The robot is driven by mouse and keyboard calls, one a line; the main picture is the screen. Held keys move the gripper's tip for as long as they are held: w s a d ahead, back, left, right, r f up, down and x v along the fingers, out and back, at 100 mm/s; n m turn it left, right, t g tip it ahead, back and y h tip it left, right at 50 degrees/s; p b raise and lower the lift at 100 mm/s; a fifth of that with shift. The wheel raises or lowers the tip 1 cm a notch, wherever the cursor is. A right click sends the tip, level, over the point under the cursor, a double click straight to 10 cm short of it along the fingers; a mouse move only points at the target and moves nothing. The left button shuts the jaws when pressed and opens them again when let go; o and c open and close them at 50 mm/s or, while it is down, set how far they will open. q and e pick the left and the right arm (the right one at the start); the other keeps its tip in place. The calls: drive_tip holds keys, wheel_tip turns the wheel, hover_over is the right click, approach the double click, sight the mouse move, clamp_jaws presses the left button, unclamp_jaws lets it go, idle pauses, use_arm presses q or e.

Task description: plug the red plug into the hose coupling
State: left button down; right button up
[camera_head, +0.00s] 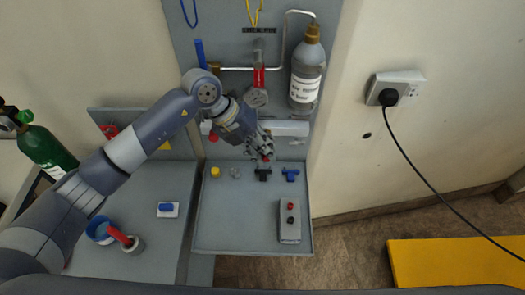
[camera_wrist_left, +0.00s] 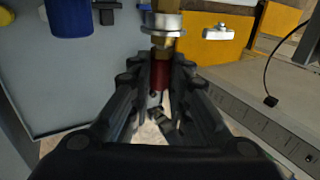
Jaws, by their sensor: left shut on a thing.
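My left gripper (camera_head: 264,153) hangs over the back part of the grey shelf in the head view. In the left wrist view, my left gripper (camera_wrist_left: 160,80) is shut on the red plug (camera_wrist_left: 160,73), which sits between its two fingers. A small red bit of the plug (camera_head: 266,159) shows at the fingertips in the head view. A brass part with a silver collar (camera_wrist_left: 164,22) lines up with the plug's far end in the wrist view. I cannot tell whether it belongs to the plug or to the hose coupling. My right gripper is not in view.
The grey shelf (camera_head: 235,235) holds yellow (camera_head: 215,172), grey (camera_head: 235,173), black (camera_head: 263,175) and blue (camera_head: 291,175) knobs and a button box (camera_head: 290,232). A bottle (camera_head: 306,75) hangs on the panel above. The shelf's front left is clear.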

use_arm(q)
drive_tip(key=shift+w+r, duration=0.2)
drive_tip(key=shift+w, duration=0.1)
drive_tip(key=c, duration=1.4)
unclamp_jaws()
drive_tip(key=shift+r, duration=0.1)
wheel_tip(320, 180, up, 10)
drive_tip(key=shift+s+f, duration=0.15)
drive_tip(key=shift+f, duration=0.05)
